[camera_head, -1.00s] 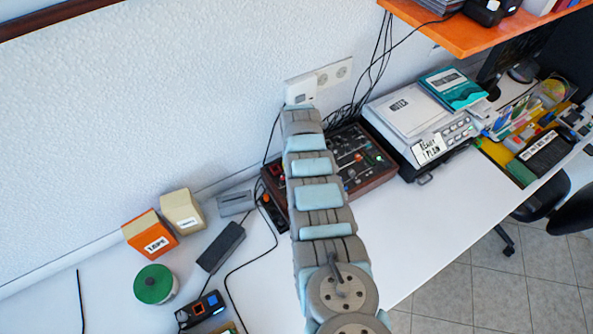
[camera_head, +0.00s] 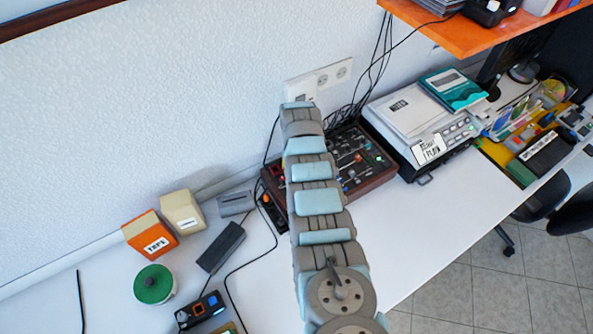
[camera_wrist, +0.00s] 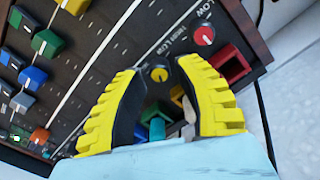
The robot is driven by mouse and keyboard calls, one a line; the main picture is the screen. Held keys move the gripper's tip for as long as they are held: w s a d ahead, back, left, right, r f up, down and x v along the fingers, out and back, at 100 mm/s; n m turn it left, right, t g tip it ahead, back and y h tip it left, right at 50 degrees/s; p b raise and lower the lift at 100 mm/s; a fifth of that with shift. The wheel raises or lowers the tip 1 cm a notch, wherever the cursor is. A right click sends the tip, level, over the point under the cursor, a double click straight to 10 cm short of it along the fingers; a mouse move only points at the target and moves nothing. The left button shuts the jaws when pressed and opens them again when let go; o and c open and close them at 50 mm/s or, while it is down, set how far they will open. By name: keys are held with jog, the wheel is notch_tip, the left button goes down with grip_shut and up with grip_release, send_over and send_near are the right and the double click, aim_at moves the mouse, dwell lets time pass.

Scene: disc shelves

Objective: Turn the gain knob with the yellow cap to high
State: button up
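The knob's pointer direction is too small to tell. In the head view the wood-rimmed console (camera_head: 374,182) stands against the wall, partly covered by my arm; the gripper and yellow knob are hidden there.
In the wrist view, a red-capped knob (camera_wrist: 204,36) and a red square cap (camera_wrist: 232,65) are close to the right finger. A teal cap (camera_wrist: 157,128) shows between the fingers. Several slider caps, including a blue one (camera_wrist: 33,78), are left. A white device (camera_head: 405,115) stands right of the console.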

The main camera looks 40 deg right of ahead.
notch_tip(320, 180, up, 11)
dwell(0.7)
jog(key=shift+s+f, duration=0.1)
jog(key=s+d+r+n+t+y+p, duration=0.1)
jog(key=s+r+n+t+p, duration=0.15)
jog(key=n, duration=0.35)
jog(key=s+d+r+n+t+y+p, duration=0.1)
jog(key=s+d+r+n+t+p, duration=0.2)
jog(key=n, duration=0.4)
jog(key=shift+g, duration=0.75)
jog(key=shift+s+a+x, duration=0.15)
jog(key=shift+x, duration=2.95)
jog(key=shift+s+a+x, duration=0.15)
jog(key=shift+x, duration=2.95)
jog(key=shift+s+a+x, duration=0.15)
jog(key=shift+x, duration=2.9)
jog(key=shift+f, duration=0.15)
grip_shut()
